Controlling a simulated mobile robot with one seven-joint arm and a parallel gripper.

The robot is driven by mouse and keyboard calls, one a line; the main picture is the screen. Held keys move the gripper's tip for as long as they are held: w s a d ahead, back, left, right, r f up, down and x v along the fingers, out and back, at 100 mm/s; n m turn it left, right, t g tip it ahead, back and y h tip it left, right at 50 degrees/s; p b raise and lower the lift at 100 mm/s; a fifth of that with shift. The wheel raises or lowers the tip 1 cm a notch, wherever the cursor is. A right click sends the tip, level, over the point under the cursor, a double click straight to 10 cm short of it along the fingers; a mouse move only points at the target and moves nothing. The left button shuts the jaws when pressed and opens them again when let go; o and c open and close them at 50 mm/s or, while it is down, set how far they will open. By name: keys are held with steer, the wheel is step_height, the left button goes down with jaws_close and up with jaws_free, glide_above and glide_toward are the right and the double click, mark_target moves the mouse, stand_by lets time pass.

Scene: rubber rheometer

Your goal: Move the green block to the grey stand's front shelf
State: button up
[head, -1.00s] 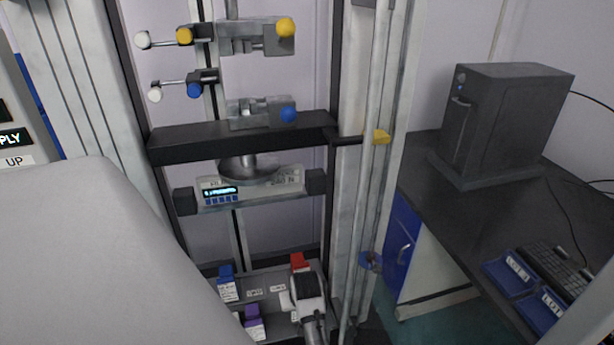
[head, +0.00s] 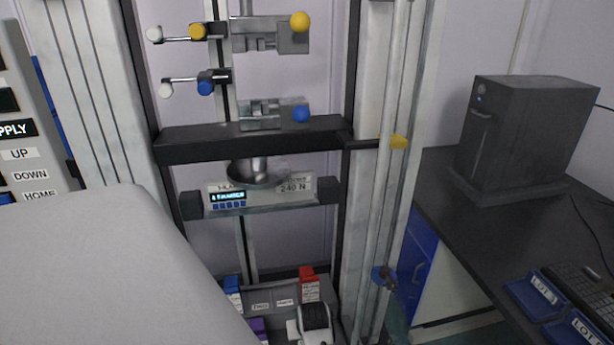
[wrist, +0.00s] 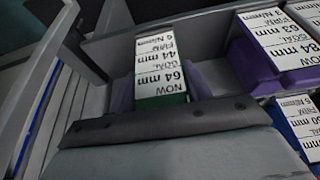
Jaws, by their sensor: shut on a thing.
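The green block (wrist: 165,98) is in the wrist view, with a white label on its face reading NOW 64 mm, GOAL 44 mm, FIRM. My gripper (wrist: 163,90) is shut on it, with a dark bar across the near side hiding its lower part. In the head view my white and black wrist shows at the bottom edge, in front of a red block (head: 309,287); the green block is hidden there. The grey stand (head: 272,301) shows partly at the bottom of the head view. I cannot tell whether the green block touches a shelf.
A blue block (head: 233,293) and a purple block (head: 258,328) are on the stand's left side. A labelled purple block (wrist: 250,65) is right of the green one in the wrist view. A tall frame column (head: 375,200) rises at right, beside a dark bench (head: 475,240).

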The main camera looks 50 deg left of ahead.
steer(key=o, duration=1.3)
steer(key=shift+f, duration=0.15)
steer(key=shift+o, duration=0.2)
steer(key=shift+d+r+p, duration=0.1)
steer(key=shift+r+p, duration=0.4)
steer(key=shift+r, duration=0.1)
steer(key=p+v, duration=0.4)
steer(key=v, duration=0.7)
